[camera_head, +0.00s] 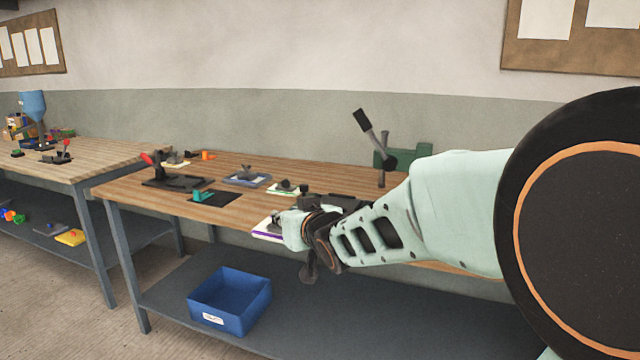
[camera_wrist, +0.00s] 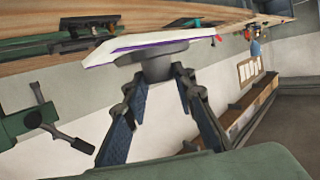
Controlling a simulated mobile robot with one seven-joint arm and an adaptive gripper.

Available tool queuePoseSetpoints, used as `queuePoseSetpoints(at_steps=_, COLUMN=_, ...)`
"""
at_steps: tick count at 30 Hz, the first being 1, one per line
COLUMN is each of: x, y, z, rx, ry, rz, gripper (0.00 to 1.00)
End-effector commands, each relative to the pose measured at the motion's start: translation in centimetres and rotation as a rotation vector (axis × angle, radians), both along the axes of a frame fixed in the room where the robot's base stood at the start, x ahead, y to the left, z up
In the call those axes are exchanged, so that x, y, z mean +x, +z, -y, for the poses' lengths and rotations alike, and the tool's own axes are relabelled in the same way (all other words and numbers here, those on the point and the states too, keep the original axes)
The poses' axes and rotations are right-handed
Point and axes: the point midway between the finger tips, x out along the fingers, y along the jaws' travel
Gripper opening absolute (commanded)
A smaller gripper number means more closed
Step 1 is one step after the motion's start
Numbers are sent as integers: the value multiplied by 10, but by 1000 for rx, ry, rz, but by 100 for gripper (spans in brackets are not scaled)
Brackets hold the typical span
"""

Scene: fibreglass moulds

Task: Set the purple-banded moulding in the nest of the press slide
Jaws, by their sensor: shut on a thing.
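The purple-banded moulding (camera_wrist: 135,44) is a flat white piece with a purple stripe along its edge and a round grey boss. In the wrist view my gripper (camera_wrist: 160,74) is shut on the boss, with one finger on each side. In the head view the moulding (camera_head: 266,231) shows only in part beside my gripper, at the front of the bench; my arm hides the rest. The green press (camera_head: 410,154) with a black-handled lever stands at the back right, and it shows at the left in the wrist view (camera_wrist: 38,120). Its slide and nest are largely hidden behind my arm.
A toggle clamp with a red handle (camera_head: 149,160), a black mat with a teal piece (camera_head: 203,197), a grey tray (camera_head: 247,180) and a white-and-green plate (camera_head: 284,189) lie on the bench to the left. A blue bin (camera_head: 230,302) stands on the lower shelf.

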Motion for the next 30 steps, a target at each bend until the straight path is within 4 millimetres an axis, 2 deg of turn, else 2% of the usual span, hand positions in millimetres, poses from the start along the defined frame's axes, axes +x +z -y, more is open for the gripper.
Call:
queuePoseSetpoints(at_steps=1, x=2, y=-13, z=15, rx=3, ry=-26, rz=-11, gripper=0)
queuePoseSetpoints(at_steps=5, x=5, y=-35, z=45, rx=16, ry=-81, rz=-15, gripper=0)
queuePoseSetpoints(at_steps=12, x=2, y=-79, z=117, rx=23, ry=-222, rz=-15, gripper=0)
queuePoseSetpoints(at_steps=21, x=-13, y=-114, z=190, rx=1, ry=-376, rz=-6, gripper=0)
queuePoseSetpoints(at_steps=24, x=-18, y=-120, z=207, rx=-8, ry=-414, rz=-3, gripper=0)
queuePoseSetpoints(at_steps=25, x=-17, y=-112, z=205, rx=-7, ry=-410, rz=-1, gripper=0)
queuePoseSetpoints(at_steps=30, x=-17, y=-95, z=204, rx=-6, ry=-407, rz=-1, gripper=0)
